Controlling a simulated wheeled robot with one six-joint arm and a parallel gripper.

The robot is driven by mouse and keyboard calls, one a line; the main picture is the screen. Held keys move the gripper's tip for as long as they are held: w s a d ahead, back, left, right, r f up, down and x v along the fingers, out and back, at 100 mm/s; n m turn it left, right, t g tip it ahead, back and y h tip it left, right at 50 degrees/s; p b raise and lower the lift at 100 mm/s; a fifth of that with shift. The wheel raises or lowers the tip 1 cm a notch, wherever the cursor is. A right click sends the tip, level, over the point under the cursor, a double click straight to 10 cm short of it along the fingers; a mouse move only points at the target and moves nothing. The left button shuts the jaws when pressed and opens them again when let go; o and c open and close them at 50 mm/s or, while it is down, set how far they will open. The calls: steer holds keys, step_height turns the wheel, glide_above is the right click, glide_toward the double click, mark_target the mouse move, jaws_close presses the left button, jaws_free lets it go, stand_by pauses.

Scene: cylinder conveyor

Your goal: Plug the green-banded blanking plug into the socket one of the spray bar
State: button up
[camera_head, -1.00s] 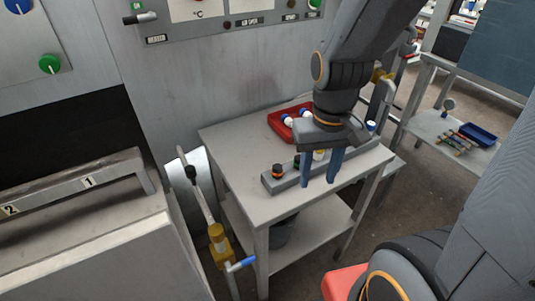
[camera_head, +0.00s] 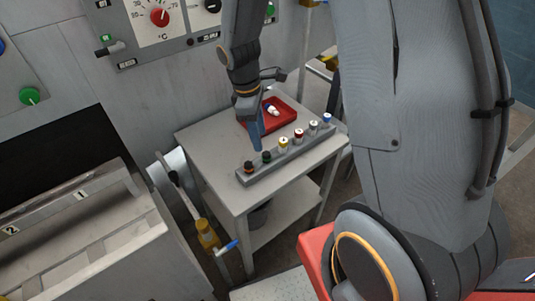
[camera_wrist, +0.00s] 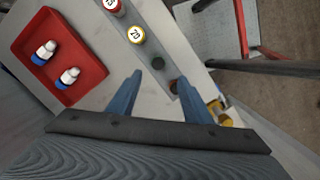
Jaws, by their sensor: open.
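A grey bar (camera_head: 105,188) with labels 1 and 2, likely the spray bar, lies at the left. Its socket openings cannot be made out.
A red tray (camera_head: 286,116) with white-and-blue parts is behind. A yellow valve with pipe (camera_head: 207,235) stands between table and bar.

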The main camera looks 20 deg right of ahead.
mark_target(266, 153)
steer(key=shift+s+d+f+p, duration=0.1)
steer(key=shift+d+f+p, duration=0.25)
steer(key=shift+f, duration=0.85)
steer(key=shift+s+d+f+p, duration=0.1)
steer(key=shift+d+f+p, duration=0.3)
steer(key=shift+f, duration=0.85)
steer(key=shift+d+f+p, duration=0.2)
steer(key=shift+f+p, duration=0.3)
steer(key=shift+f, duration=0.7)
steer(key=shift+c, duration=0.5)
steer(key=c, duration=1.1)
